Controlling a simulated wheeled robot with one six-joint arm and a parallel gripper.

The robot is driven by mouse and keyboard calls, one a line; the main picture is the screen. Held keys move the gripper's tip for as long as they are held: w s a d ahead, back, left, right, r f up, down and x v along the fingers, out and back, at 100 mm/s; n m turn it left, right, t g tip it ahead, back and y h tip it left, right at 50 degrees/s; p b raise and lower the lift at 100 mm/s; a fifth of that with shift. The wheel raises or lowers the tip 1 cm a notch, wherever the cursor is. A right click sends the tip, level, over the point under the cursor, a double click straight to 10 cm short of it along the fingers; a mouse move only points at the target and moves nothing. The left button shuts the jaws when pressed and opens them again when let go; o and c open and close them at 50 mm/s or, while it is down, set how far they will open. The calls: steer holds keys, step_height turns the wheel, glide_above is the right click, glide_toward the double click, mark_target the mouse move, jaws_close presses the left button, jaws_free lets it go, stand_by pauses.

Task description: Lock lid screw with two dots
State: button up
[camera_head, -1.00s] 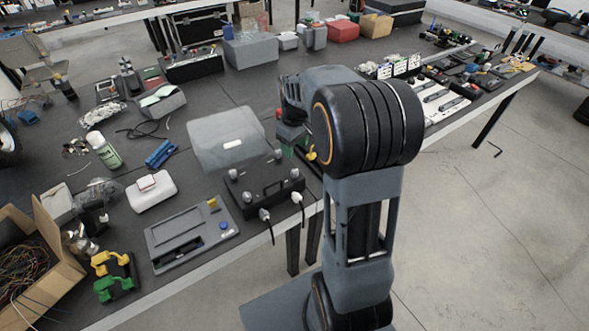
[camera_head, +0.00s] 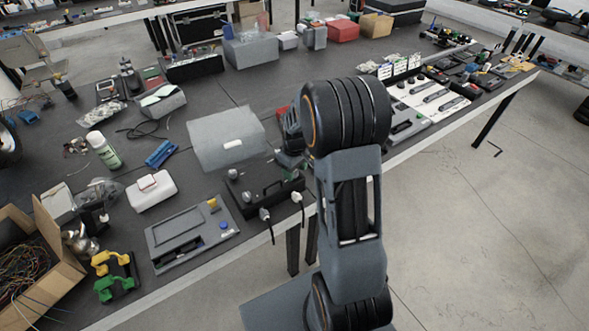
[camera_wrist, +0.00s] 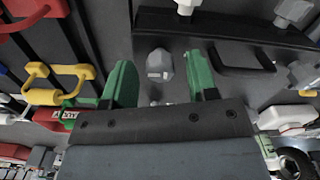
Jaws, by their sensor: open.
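In the wrist view, my gripper (camera_wrist: 158,61) is open, with a green finger on either side of a grey knob screw (camera_wrist: 160,66); no contact shows. The handle (camera_wrist: 240,60) and another screw (camera_wrist: 300,75) are to the right. I cannot make out any dots.
Two white plugs (camera_head: 265,214) with cables stick out of the box's front. A grey panel (camera_head: 192,235) lies to its left. A white case (camera_head: 152,191) and green-yellow handles (camera_head: 113,275) are farther left. A grey keyed panel (camera_head: 408,125) is right of my arm.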

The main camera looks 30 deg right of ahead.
steer(key=c, duration=0.9)
steer(key=shift+m, duration=0.4)
steer(key=m, duration=0.4)
steer(key=shift+b, duration=0.35)
steer(key=m, duration=0.4)
steer(key=shift+m, duration=0.3)
steer(key=m, duration=0.4)
steer(key=shift+b, duration=0.4)
steer(key=shift+m, duration=2.4)
